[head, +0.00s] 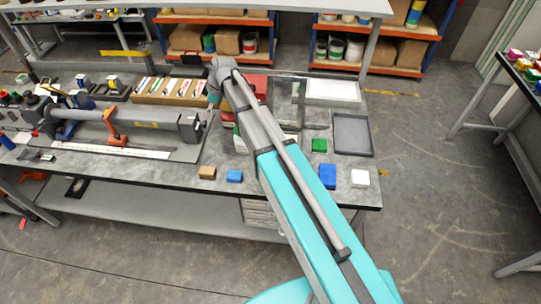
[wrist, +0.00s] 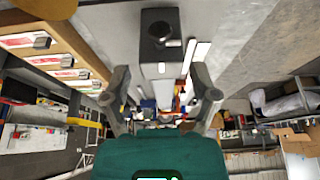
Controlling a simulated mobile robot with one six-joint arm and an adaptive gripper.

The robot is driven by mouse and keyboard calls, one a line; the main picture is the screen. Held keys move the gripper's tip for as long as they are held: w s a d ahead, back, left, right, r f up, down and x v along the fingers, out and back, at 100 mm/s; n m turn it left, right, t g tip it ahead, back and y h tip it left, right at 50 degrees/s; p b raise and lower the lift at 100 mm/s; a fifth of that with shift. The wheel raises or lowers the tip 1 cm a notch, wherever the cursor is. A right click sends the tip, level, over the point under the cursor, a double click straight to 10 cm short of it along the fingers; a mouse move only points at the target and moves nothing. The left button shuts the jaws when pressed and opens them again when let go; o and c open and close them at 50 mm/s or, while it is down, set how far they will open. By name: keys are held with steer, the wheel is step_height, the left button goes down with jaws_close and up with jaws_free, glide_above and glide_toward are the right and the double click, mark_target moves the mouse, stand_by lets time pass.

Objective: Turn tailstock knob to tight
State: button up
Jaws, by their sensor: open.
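The lathe-like machine (head: 150,120) lies along the left part of the bench in the head view, with a grey block at its right end that looks like the tailstock (head: 190,127). In the wrist view a dark grey block (wrist: 152,52) carries a round black knob (wrist: 172,43), which I take for the tailstock knob. My gripper (wrist: 160,74) is open and empty, one finger to each side below the knob in the picture, apart from it. In the head view my arm mostly hides the gripper. I cannot read any tight mark.
Small blocks, including a blue one (head: 234,176), line the front edge. A grey tray (head: 353,135) stands right.

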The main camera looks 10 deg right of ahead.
steer(key=shift+w+p+v, duration=0.35)
steer(key=shift+p+v, duration=1.9)
steer(key=shift+v, duration=0.45)
steer(key=s+d+f+m+h+b, duration=0.1)
steer(key=s+d+f+m+b, duration=0.2)
steer(key=s+d+f+b, duration=0.1)
steer(key=s+d+f+m+h+b, duration=0.1)
steer(key=s+d+f+m+b, duration=0.3)
steer(key=s, duration=0.5)
steer(key=s+d+f+m+g+h+b, duration=0.1)
steer(key=s+d+f+m+b, duration=0.3)
steer(key=s+d+f+b, duration=0.1)
steer(key=shift+s+d+f, duration=0.65)
steer(key=shift+s+d, duration=0.15)
steer(key=shift+s+d+f+m+b, duration=0.3)
steer(key=shift+s+d+m, duration=0.1)
steer(key=shift+s, duration=0.15)
steer(key=shift+h, duration=0.3)
steer(key=shift+m, duration=0.9)
steer(key=s+d, duration=0.1)
steer(key=s, duration=0.1)
steer(key=s+d, duration=0.1)
steer(key=s, duration=0.1)
steer(key=shift+d, duration=0.1)
steer(key=shift+s+d+g+h, duration=0.1)
steer(key=shift+d+g+h, duration=0.1)
steer(key=shift+g+h, duration=0.1)
steer(key=shift+c, duration=1.4)
steer(key=shift+s, duration=0.1)
